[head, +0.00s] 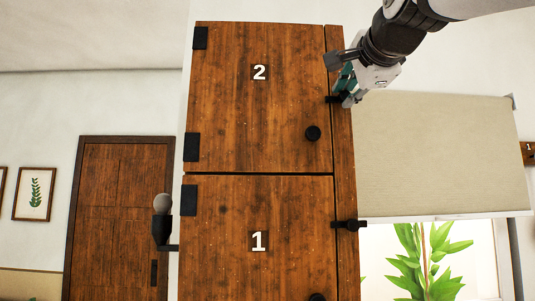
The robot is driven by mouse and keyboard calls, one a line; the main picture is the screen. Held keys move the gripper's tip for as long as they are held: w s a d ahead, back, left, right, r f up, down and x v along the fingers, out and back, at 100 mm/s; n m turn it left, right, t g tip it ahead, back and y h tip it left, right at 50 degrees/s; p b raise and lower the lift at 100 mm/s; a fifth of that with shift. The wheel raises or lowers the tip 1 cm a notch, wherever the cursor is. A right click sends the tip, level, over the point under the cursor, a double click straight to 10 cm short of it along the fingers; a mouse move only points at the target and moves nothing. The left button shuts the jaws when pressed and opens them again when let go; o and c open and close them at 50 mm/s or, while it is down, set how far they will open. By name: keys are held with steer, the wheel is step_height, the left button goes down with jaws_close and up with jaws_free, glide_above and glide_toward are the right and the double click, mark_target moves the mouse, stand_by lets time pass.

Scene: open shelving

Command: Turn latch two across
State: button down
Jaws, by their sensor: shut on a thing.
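Door two (248,98) is a brown wooden cabinet panel with a white "2" and a round black knob (313,133) near its lower right. It looks closed. Latch two (332,99) is a small black piece on the right frame strip beside this door. Its left end sticks out level at the door's right edge; the rest is hidden behind my gripper. My gripper (346,86) comes in from the upper right, with grey and teal fingers, and is shut on latch two.
Below is door one (255,240), with its black latch (349,224) lying level on the frame strip. Black hinges (191,147) line the left side. A lamp (162,220) stands left of the cabinet. A beige blind (435,150) and a plant (428,265) are at the right.

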stand_by(0.4)
steer(key=c, duration=1.4)
jaws_free()
steer(key=shift+s, duration=0.1)
steer(key=s, duration=1.2)
steer(key=shift+r, duration=0.3)
steer(key=shift+w, duration=0.1)
step_height(320, 180, down, 16)
steer(key=n+g, duration=0.4)
steer(key=s+f+n+g, duration=0.2)
steer(key=s+f+n, duration=0.1)
steer(key=f, duration=0.9)
steer(key=s+f+n+g, duration=0.3)
steer(key=s+f+n, duration=0.1)
steer(key=f, duration=0.8)
steer(key=s+f+n+g, duration=0.2)
steer(key=s+f+n, duration=0.2)
steer(key=f, duration=0.8)
steer(key=shift+s+n+g, duration=0.2)
steer(key=shift+n+g, duration=0.2)
steer(key=shift+n, duration=0.2)
